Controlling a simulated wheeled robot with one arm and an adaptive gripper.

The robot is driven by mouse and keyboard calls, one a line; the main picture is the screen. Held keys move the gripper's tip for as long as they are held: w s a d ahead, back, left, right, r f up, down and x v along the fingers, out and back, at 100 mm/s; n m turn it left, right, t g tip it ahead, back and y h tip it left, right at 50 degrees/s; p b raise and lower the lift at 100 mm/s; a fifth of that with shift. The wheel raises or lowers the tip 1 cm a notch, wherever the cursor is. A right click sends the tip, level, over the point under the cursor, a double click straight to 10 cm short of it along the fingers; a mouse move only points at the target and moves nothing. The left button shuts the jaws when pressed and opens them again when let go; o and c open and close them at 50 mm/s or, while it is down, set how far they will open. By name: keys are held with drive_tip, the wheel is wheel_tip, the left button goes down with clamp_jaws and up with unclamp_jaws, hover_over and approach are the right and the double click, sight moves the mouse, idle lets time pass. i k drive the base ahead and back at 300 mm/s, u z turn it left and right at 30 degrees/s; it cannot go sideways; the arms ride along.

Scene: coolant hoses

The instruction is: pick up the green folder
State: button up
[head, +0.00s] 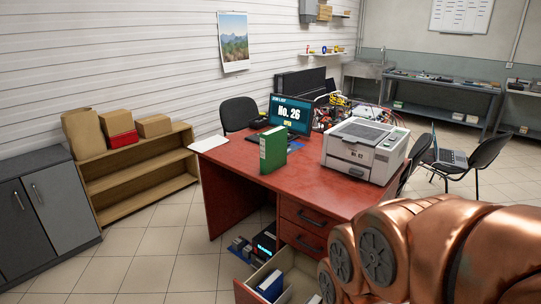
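The green folder (273,150) stands upright on the red desk (228,157), near its front edge and left of the printer. Its spine, with a pale label, faces me. A copper-coloured part of my arm fills the lower right of the head view. My gripper is not in the picture.
A white printer (365,150) stands right of the folder, and a monitor (290,114) stands behind it. An open lower drawer (252,290) juts out below, holding a blue binder (270,286). Chairs stand behind and right of the desk. Tiled floor is clear at left.

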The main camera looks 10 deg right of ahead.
sight(273, 142)
drive_tip(key=u, duration=0.5)
drive_tip(key=k, duration=0.6)
drive_tip(key=u, duration=0.7)
drive_tip(key=i, duration=3.1)
drive_tip(key=z, duration=0.45)
drive_tip(key=i, duration=1.5)
drive_tip(key=z, duration=1.75)
drive_tip(key=i, duration=0.85)
drive_tip(key=z, duration=1.05)
drive_tip(key=i, duration=0.35)
drive_tip(key=z, duration=0.2)
